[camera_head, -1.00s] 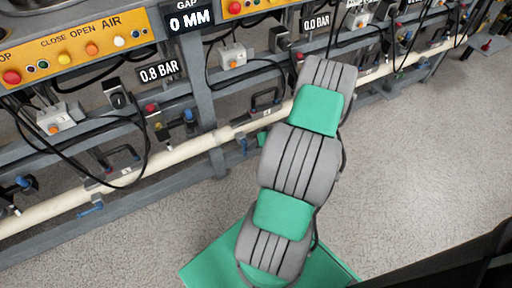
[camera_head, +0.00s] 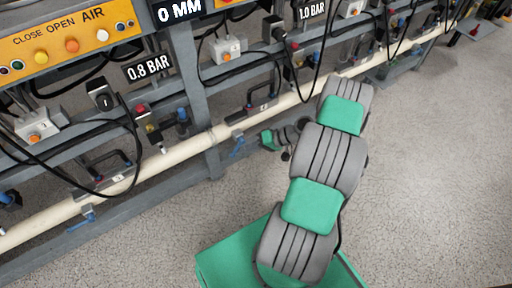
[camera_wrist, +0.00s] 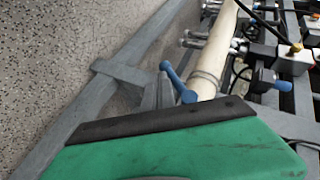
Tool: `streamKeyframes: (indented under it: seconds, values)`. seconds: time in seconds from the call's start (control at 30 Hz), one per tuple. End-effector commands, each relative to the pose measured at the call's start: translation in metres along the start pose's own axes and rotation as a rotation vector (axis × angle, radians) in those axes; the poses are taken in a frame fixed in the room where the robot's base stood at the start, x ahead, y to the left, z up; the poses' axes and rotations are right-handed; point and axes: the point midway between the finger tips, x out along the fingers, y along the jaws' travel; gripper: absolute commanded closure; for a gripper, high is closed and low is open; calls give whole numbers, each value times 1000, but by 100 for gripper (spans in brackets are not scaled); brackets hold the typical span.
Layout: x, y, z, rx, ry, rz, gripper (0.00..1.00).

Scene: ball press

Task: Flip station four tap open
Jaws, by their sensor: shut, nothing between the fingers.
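Blue tap handles hang along the cream pipe (camera_head: 165,160). One blue tap (camera_head: 237,147) is just left of my gripper (camera_head: 268,140), and another blue tap (camera_head: 83,218) is at the lower left. My gripper is low beside the pipe, partly hidden behind my arm. In the wrist view, its green body with a black edge fills the bottom, and a blue tap handle (camera_wrist: 178,82) stands slanted across the pipe just beyond that edge. My gripper is shut and empty; I cannot tell whether it touches the handle.
Grey frame posts and rails (camera_head: 190,90) carry hoses, valves and switch boxes (camera_head: 225,48). Displays read 0.8 BAR (camera_head: 148,66) and 1.0 BAR (camera_head: 312,11). A yellow button panel (camera_head: 70,40) is at the upper left. The speckled floor (camera_head: 430,170) is clear at right.

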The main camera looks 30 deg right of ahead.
Motion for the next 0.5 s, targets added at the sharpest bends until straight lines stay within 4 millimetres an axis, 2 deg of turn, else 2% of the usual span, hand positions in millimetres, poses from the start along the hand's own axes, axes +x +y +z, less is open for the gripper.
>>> streamKeyframes:
  seconds: [0.5]
  values:
    - [11,-12,6,0,1,1,100]
